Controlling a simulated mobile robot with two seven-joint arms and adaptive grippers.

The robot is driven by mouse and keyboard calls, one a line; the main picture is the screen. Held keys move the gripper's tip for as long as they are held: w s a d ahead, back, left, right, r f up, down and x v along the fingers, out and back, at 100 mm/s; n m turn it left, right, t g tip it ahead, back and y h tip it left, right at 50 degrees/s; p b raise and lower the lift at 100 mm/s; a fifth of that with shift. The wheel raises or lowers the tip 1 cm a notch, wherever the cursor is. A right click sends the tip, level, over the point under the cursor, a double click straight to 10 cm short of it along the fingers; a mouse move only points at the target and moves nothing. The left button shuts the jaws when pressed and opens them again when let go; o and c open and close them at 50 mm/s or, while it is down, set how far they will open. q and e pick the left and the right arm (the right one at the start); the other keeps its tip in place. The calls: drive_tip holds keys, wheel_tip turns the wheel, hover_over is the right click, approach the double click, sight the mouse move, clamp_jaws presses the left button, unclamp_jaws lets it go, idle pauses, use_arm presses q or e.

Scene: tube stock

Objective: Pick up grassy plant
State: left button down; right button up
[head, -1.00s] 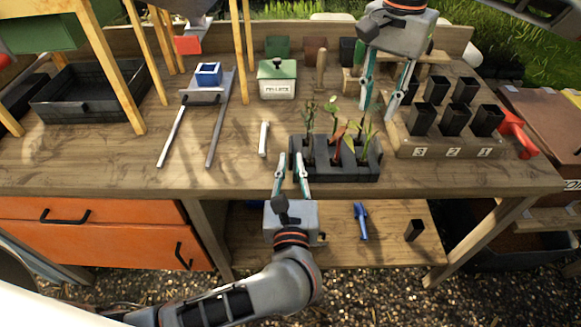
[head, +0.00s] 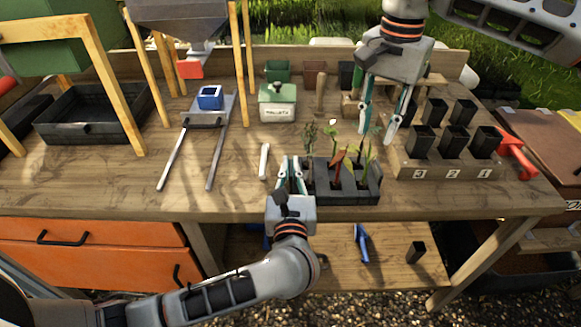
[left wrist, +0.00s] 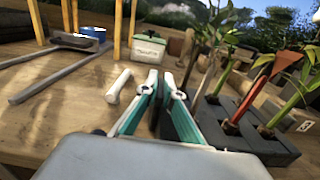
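A black cell tray (head: 345,196) on the bench holds several small plants. They include a thin, dark-leaved plant (head: 309,135) at the left, a red-stemmed plant (head: 337,168) and a green-stemmed plant (head: 366,160) at the right. I cannot tell which is the grassy plant. My left gripper (head: 291,165) is at the tray's left end, its fingers a narrow gap apart. In the left wrist view its fingertips (left wrist: 160,82) show no plant clearly between them; stems rise just to their right. My right gripper (head: 377,133) is open and empty, behind the tray's right side.
A short white rod (head: 264,161) lies left of my left gripper. A pellets box (head: 277,103) and a metal rail stand (head: 213,134) are farther back. Bare wood lies at front left.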

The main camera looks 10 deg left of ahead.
drive_tip(key=shift+c, duration=0.4)
drive_tip(key=m, duration=0.4)
drive_tip(key=m+t+y, duration=0.2)
drive_tip(key=m+t, duration=0.2)
drive_tip(key=m, duration=1.8)
approach(363, 182)
drive_tip(key=shift+w+a+f, duration=0.25)
drive_tip(key=shift+w+f, duration=0.4)
drive_tip(key=shift+f, duration=0.25)
drive_tip(key=shift+w+a+f, duration=0.3)
drive_tip(key=shift+w+f, duration=0.35)
drive_tip(key=shift+f, duration=0.3)
drive_tip(key=shift+w+a+f, duration=0.25)
drive_tip(key=shift+w+f, duration=0.4)
drive_tip(key=shift+f, duration=0.25)
clamp_jaws()
